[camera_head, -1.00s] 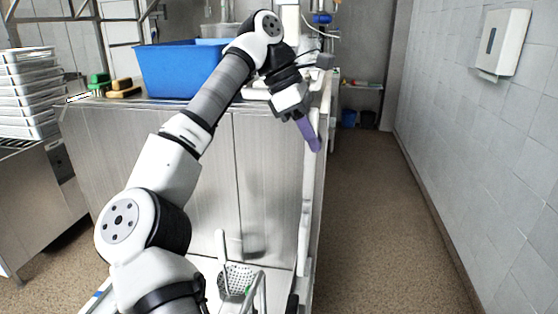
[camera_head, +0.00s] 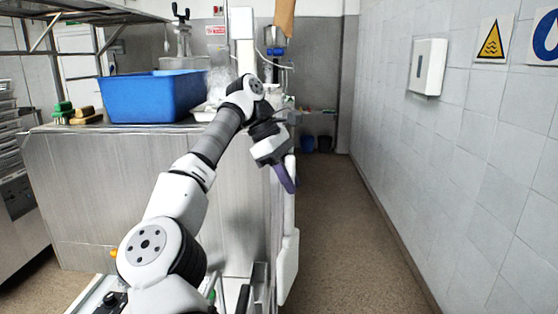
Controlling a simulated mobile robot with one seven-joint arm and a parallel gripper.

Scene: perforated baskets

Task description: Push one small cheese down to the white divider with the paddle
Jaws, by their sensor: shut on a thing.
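My gripper (camera_head: 284,178), with a purple part at its end, hangs at the right end of the steel counter. It is shut on a long white piece, which looks like the paddle (camera_head: 287,265). The paddle hangs upright beside the counter's end, its wider lower part near the floor in the picture. The fingertips are too small to make out clearly. No small cheese and no white divider can be made out in this view.
A blue tub (camera_head: 150,97) stands on the steel counter (camera_head: 100,190), with green and wooden brushes (camera_head: 75,114) to its left. A clear floor aisle (camera_head: 345,240) runs along the right. A tiled wall with a white dispenser (camera_head: 428,68) bounds it.

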